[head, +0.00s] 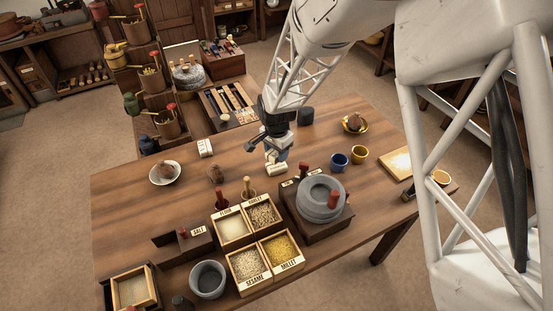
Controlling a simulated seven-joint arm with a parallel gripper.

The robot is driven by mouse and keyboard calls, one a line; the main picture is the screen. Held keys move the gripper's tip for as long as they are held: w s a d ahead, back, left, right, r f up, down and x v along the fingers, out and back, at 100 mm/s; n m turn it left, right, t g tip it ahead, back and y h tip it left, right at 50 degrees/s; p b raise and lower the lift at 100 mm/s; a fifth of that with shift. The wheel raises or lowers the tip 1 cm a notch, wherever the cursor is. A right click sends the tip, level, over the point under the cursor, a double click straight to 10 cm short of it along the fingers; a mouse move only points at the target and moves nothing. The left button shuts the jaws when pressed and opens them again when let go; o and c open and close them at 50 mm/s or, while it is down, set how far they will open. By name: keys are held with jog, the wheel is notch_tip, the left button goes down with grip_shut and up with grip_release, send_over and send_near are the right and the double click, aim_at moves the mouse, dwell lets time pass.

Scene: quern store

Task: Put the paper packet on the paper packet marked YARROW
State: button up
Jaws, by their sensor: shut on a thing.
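My gripper (276,148) is over the middle of the table, pointing down, shut on a pale paper packet (275,155) that its fingers partly hide. Another pale packet (278,169) shows directly below, close to or touching the held one; I cannot tell which. A further white packet (205,147) with small dark marks stands on the table to the left. The lettering on the packets is too small to read, so I cannot tell which is marked YARROW.
A stone quern (320,198) with a red handle stands right of the grain boxes (233,228). A white bowl (165,174) is at left. Bare wood lies between the bowl and my gripper, around a small brown object (215,174).

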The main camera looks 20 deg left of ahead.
jog(key=shift+f, duration=1.85)
jog(key=shift+f, duration=0.15)
jog(key=o, duration=0.9)
notch_tip(320, 180, up, 12)
jog(key=shift+r, duration=0.2)
